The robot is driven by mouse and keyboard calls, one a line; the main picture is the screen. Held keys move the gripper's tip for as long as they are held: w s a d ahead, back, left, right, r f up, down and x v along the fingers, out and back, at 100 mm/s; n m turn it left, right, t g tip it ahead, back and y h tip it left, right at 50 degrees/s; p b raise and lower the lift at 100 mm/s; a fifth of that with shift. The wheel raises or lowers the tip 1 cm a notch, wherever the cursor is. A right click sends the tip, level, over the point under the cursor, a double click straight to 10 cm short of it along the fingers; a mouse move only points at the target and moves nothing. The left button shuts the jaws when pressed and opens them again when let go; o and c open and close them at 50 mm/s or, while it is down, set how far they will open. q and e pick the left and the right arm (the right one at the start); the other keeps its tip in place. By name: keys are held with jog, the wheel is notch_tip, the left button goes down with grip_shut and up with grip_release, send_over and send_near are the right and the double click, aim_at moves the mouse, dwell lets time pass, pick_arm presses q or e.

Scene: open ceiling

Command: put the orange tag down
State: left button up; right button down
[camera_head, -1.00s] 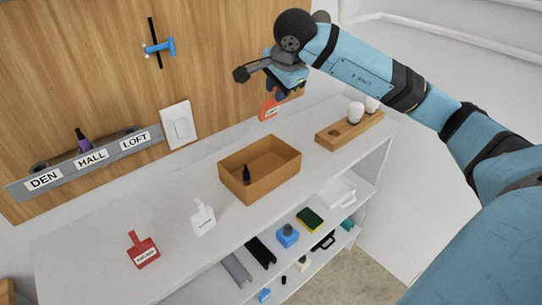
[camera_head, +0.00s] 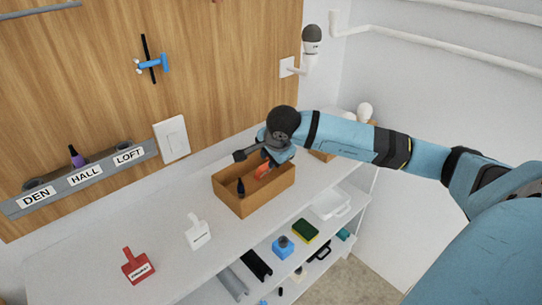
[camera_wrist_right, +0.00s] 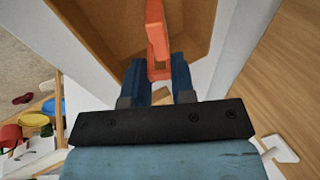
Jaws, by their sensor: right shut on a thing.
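The orange tag (camera_head: 263,170) is at my right gripper (camera_head: 266,160), over the brown open-topped box (camera_head: 247,207) on the shelf top. In the right wrist view the blue fingers of my right gripper (camera_wrist_right: 166,75) are shut on the orange tag (camera_wrist_right: 156,30), with the box (camera_wrist_right: 108,30) around and beneath it. Whether the tag touches the box floor cannot be told. My left gripper is not in view.
A dark small bottle-like thing (camera_head: 240,187) stands in the box. A white tag (camera_head: 198,232) and a red tag (camera_head: 137,266) lie on the shelf top to the left. A wooden holder (camera_head: 322,155) is behind my arm. The wooden wall panel (camera_head: 220,70) stands close behind.

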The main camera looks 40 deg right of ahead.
jog(key=shift+f, duration=0.1)
jog(key=c, duration=1)
grip_release()
jog(key=shift+o, duration=0.2)
jog(key=shift+r, duration=0.35)
jog(key=v, duration=1.1)
jog(key=shift+s+r, duration=0.25)
jog(key=shift+a, duration=0.1)
